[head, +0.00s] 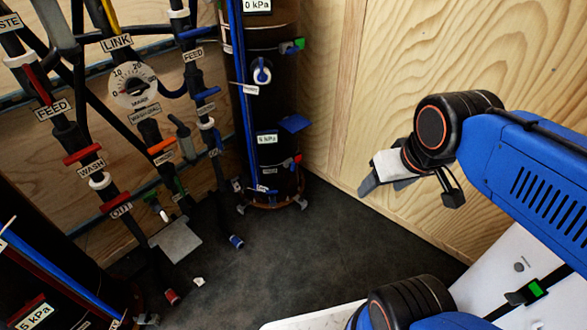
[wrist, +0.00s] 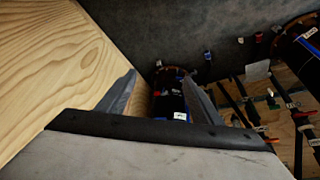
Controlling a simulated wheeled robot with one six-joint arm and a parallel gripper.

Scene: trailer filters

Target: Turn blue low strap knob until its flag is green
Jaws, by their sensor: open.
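The dark filter column with a blue strap (head: 270,100) stands in the back corner. Low on it, a small fitting with a red flag (head: 298,159) sticks out to the right; the knob there is too small to make out clearly. A higher knob on the same column has a green flag (head: 299,44). My gripper (head: 378,182) is open and empty, right of the column and well apart from it, in front of the wood wall. In the wrist view, the column (wrist: 170,100) shows between the two grey fingers, farther off, and its low part is partly hidden.
A blue plate (head: 293,122) juts from the column above the red flag. Several pipes with a round gauge (head: 134,85) and labels fill the left. Another column (head: 50,280) stands front left. Wood wall (head: 370,90) bounds the right. The dark floor (head: 320,245) is mostly clear.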

